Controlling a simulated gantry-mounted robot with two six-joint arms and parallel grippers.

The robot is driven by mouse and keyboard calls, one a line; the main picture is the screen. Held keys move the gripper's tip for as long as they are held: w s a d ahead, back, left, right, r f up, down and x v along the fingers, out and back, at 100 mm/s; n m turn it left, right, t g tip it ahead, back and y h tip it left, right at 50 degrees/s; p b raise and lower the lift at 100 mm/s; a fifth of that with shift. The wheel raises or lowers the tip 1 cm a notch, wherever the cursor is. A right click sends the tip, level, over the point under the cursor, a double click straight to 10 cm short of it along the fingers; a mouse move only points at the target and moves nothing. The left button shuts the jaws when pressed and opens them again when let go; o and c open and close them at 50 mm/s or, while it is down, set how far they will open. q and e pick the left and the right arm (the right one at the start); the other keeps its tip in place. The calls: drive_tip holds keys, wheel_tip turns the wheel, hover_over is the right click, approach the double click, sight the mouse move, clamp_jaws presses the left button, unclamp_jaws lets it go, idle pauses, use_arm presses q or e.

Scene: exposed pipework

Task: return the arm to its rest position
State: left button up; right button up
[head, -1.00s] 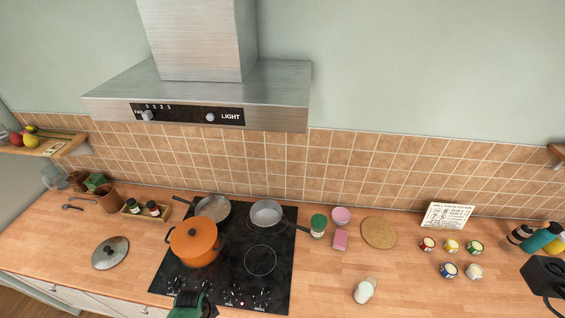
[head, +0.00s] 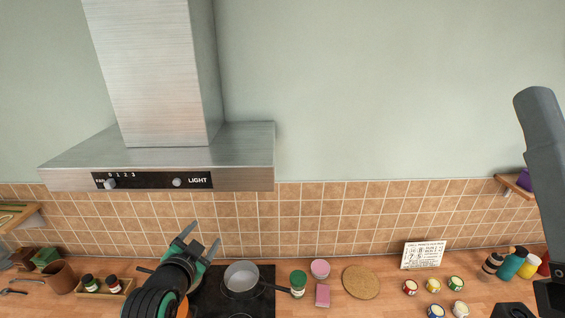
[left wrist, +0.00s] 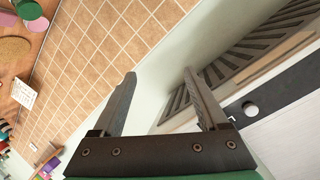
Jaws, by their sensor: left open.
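My left gripper (head: 203,238) is raised in front of the tiled wall, below the extractor hood (head: 160,160). Its two fingers are spread and empty. In the left wrist view the open fingers (left wrist: 159,85) have nothing between them but the wall behind. My left forearm comes up from the bottom and covers most of the orange pot (head: 183,308) and part of the hob (head: 255,305). A grey link of my right arm (head: 545,150) stands at the right edge. My right gripper's fingers cannot be seen.
The hood's slatted underside (left wrist: 262,45) and knob (left wrist: 250,109) are close on the right in the left wrist view. A saucepan (head: 241,277) is beside my left arm. A green-lidded jar (head: 298,283), cork mat (head: 361,282) and several small tins stand further right.

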use_arm(q)
drive_tip(key=s+d+r+n+t, duration=0.1)
drive_tip(key=s+r+t, duration=0.1)
drive_tip(key=r, duration=0.6)
drive_tip(key=s+r+t, duration=0.2)
drive_tip(key=r, duration=0.6)
drive_tip(key=s+r+n+t+h, duration=0.1)
drive_tip(key=s+r+n+t, duration=0.5)
drive_tip(key=s+r, duration=1.5)
drive_tip(key=s+t, duration=0.2)
drive_tip(key=t, duration=0.1)
drive_tip(key=shift+d+r+h, duration=0.25)
drive_tip(key=shift+h, duration=0.15)
